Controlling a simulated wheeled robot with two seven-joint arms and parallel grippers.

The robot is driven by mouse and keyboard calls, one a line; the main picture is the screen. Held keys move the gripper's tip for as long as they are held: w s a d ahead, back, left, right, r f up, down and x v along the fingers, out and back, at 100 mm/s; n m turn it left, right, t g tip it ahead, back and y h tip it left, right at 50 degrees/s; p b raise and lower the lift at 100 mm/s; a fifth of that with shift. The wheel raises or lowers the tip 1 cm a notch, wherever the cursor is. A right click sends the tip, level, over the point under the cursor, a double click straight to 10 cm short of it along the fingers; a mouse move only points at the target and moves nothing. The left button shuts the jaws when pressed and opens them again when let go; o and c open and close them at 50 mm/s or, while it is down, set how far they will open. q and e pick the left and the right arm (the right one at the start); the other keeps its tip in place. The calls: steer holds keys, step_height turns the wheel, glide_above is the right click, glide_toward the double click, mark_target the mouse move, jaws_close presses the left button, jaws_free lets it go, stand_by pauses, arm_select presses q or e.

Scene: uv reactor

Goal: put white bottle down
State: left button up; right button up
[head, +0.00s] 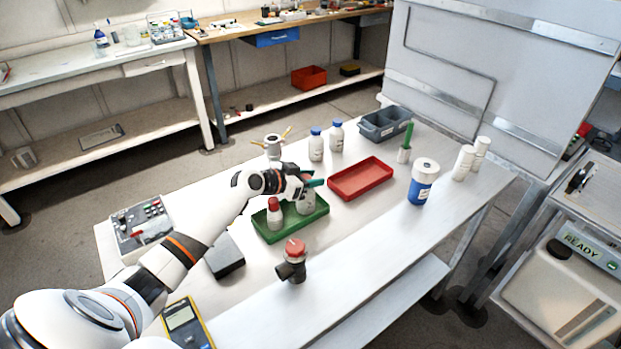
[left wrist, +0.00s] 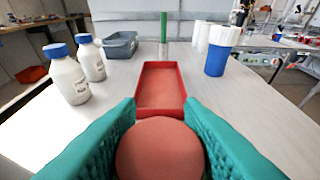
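My left gripper (head: 312,182) has its teal fingers closed around a white bottle (head: 305,204), whose body shows below the fingers at the green tray (head: 272,239). I cannot tell whether its base touches the tray. In the left wrist view, a round red-brown top (left wrist: 160,148) sits between the fingertips of the left gripper (left wrist: 160,135); the body below it is hidden. Another white bottle with a red cap (head: 274,214) stands at the left in the green tray. My right gripper is not in view.
An empty red tray (head: 360,179) lies beyond the gripper. Two blue-capped bottles (head: 316,146) (head: 336,137), a grey bin (head: 385,124) and a blue-and-white container (head: 422,182) stand around it. A red-topped dark fitting (head: 293,262) stands near the front edge.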

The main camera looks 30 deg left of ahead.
arm_select(q)
steer(key=shift+o, duration=1.3)
steer(key=shift+r, duration=0.2)
steer(key=b+v, duration=0.1)
steer(key=v, duration=1)
steer(key=shift+f+b, duration=0.2)
steer(key=shift+b, duration=0.1)
steer(key=shift+s+a+r, duration=0.2)
steer(key=shift+s+r, duration=0.1)
steer(key=shift+s, duration=0.15)
